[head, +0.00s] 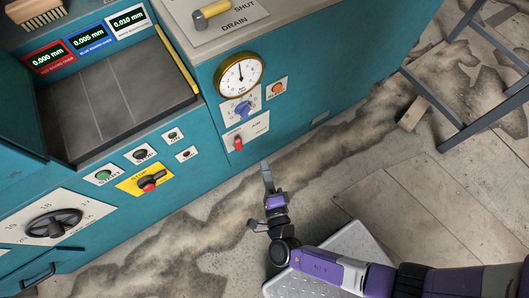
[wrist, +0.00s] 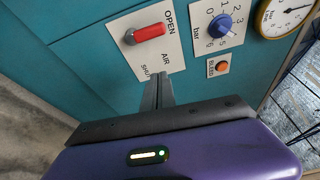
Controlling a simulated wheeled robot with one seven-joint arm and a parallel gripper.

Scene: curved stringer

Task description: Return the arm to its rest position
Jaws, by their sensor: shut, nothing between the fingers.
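My gripper (head: 265,175) is at the end of my purple and black arm, in front of the teal machine (head: 215,150) and just below its air panel. Its fingers look closed together with nothing between them. In the wrist view my gripper (wrist: 165,85) points up at the panel, near the lower edge of the AIR label plate (wrist: 160,52). The red air lever (wrist: 150,34) lies sideways on that plate, above the fingertips. I cannot tell from the pictures whether the fingertips touch the panel.
A pressure gauge (head: 239,74), blue knob (head: 243,108) and orange button (head: 277,89) sit near the air lever. A red stop switch (head: 149,186) and a handwheel (head: 54,223) are to the left. A grey metal frame (head: 450,125) stands at right.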

